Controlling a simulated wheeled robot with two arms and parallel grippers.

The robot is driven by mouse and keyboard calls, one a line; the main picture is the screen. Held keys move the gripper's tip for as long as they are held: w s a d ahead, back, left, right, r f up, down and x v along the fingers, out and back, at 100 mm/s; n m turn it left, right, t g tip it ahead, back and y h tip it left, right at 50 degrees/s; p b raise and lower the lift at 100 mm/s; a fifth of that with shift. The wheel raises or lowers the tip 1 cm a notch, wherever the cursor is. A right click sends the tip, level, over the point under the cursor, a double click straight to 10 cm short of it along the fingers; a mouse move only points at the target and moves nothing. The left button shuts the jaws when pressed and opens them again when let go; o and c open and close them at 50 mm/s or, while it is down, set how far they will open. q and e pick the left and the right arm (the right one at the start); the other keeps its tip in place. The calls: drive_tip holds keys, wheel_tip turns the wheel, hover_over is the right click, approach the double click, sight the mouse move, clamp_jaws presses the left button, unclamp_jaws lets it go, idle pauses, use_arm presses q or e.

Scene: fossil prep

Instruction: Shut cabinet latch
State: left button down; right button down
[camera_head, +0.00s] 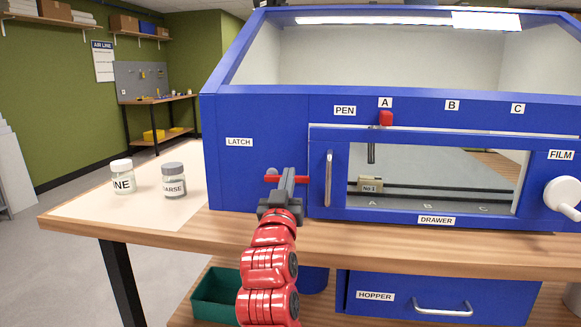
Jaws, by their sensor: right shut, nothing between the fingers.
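The blue cabinet (250,120) stands on the wooden bench with a LATCH label (239,142) on its left front. Below and right of that label is a red latch bar (302,180), lying about level, with its middle hidden behind my right gripper. My right gripper (288,174) is shut and empty, its grey fingers in front of the bar; I cannot tell whether they touch it. The cabinet's front door (400,218) has a window and an upright metal handle (328,178), and looks closed. My left gripper is not in view.
A white knob (562,194) sticks out at the right. A hopper drawer (400,295) and a green bin (215,298) are below the bench top.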

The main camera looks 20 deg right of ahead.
drive_tip(key=shift+v, duration=2.25)
